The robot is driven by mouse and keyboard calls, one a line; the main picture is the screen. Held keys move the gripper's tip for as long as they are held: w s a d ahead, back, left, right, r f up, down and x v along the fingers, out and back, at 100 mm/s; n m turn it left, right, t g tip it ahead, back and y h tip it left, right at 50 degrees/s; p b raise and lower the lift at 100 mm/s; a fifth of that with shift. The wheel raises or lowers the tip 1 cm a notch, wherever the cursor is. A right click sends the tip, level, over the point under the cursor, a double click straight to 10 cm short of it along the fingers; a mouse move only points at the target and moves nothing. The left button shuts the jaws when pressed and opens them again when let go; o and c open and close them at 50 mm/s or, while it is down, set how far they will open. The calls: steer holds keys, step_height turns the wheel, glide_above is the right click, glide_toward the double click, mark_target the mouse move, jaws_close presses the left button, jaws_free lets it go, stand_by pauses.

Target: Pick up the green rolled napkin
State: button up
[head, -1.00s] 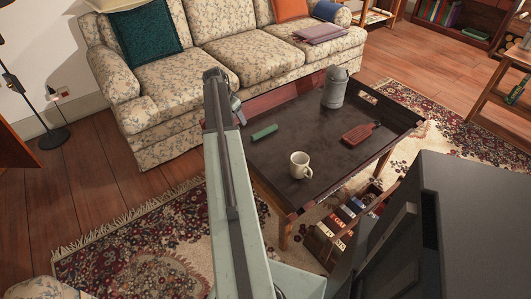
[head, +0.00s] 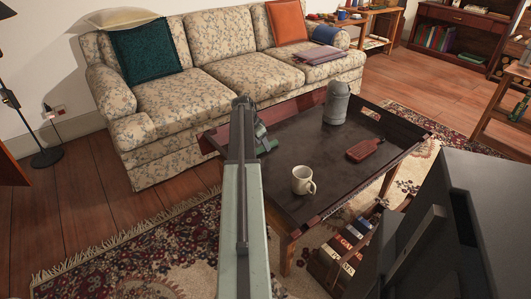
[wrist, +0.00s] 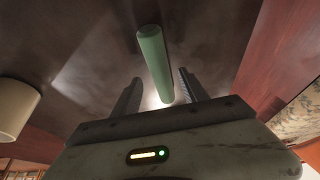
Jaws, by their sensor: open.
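The green rolled napkin (wrist: 154,62) lies on the dark tray-topped coffee table (head: 325,149). In the wrist view it runs lengthwise between my two fingers, its near end close to the palm. My gripper (wrist: 160,77) is open, with one finger on each side of the napkin and a gap visible on both sides. Whether the fingers are level with the napkin or above it, I cannot tell. In the head view my gripper (head: 265,142) is over the left part of the table, and my arm and gripper largely cover the napkin.
A cream mug (head: 302,180) stands on the table near its front edge. A grey metal can (head: 337,103) and a reddish-brown board (head: 365,149) are farther right. The table has a raised rim. A floral sofa (head: 240,80) stands behind it.

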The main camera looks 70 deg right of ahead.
steer(key=shift+b+x, duration=0.4)
steer(key=shift+x, duration=0.7)
steer(key=shift+r, duration=0.1)
jaws_close()
steer(key=shift+r+p, duration=0.1)
steer(key=shift+p, duration=0.2)
